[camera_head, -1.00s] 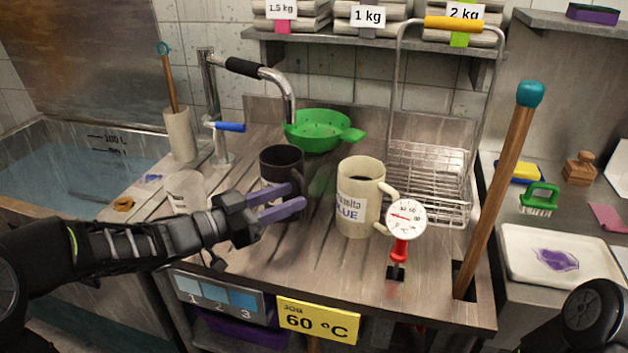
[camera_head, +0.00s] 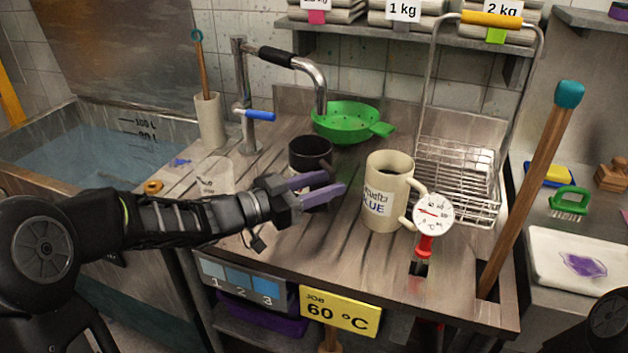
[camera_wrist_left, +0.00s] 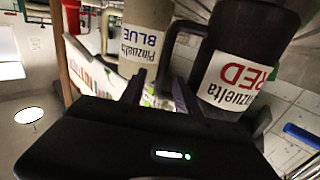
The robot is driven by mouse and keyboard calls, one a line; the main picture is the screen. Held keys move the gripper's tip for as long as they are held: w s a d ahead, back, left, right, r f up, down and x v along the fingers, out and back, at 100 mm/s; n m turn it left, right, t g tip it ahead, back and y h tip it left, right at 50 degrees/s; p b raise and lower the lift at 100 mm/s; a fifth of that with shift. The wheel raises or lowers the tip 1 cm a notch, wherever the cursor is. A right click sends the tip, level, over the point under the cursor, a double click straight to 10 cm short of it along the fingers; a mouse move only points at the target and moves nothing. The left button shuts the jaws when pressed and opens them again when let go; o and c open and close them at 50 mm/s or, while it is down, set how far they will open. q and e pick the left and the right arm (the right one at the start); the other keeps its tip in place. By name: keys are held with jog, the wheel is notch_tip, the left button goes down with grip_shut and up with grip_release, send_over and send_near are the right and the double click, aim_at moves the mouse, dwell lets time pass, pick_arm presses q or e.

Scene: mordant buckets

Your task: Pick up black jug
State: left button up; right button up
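The black jug (camera_head: 309,152) stands upright on the wooden drainer, its lower part hidden behind my left gripper in the head view. In the left wrist view the jug (camera_wrist_left: 250,50) is large and close, with a white label reading RED and its handle towards the fingers. My left gripper (camera_head: 322,188) is open in front of the jug, its two purple fingers apart. In the wrist view the gripper (camera_wrist_left: 160,92) has its fingertips by the handle; I cannot tell whether they touch it. My right gripper is out of view.
A cream jug (camera_head: 388,190) labelled BLUE stands close to the right, with a dial thermometer (camera_head: 433,215) beside it. A green colander (camera_head: 345,122) is behind. A clear beaker (camera_head: 214,176) stands left, behind my arm. A wire basket (camera_head: 455,180) and wooden pole (camera_head: 530,190) bound the right.

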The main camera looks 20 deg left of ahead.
pick_arm(q)
jog(key=x, duration=0.4)
jog(key=shift+w+d, duration=0.2)
jog(key=shift+c, duration=0.4)
grip_shut()
dwell(1.1)
jog(key=shift+r, duration=0.15)
